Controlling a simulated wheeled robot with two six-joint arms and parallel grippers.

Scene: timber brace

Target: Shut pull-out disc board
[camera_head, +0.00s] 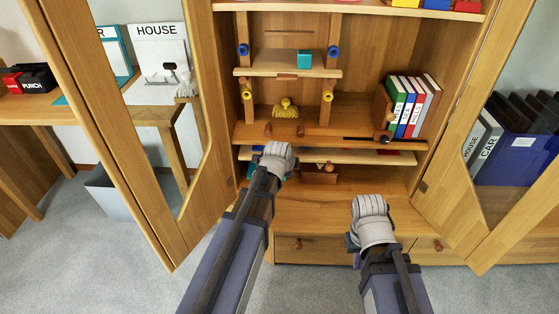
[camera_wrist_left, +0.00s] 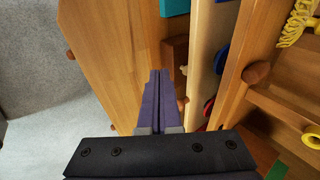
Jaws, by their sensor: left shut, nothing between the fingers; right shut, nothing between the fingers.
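The disc board (camera_head: 340,157) is a pale board low in the open cabinet, jutting out under the wider shelf with the knobs. A blue disc (camera_head: 271,142) and a red one lie on it; the blue disc (camera_wrist_left: 222,58) and red disc (camera_wrist_left: 209,105) also show in the left wrist view, beside the board's pale edge (camera_wrist_left: 205,65). My left gripper (camera_wrist_left: 158,80) is shut and empty, apart from the board as far as I can tell; the arm hides its fingers in the head view. My right gripper (camera_head: 354,258) is shut and empty, low before the drawers, mostly hidden.
The left door (camera_head: 150,215) and right door (camera_head: 480,220) stand open on both sides of my arms. Binders (camera_head: 408,105) stand on the shelf (camera_head: 330,132) above the board. A brown box (camera_head: 319,174) shows under the board. Drawers (camera_head: 330,248) are below.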

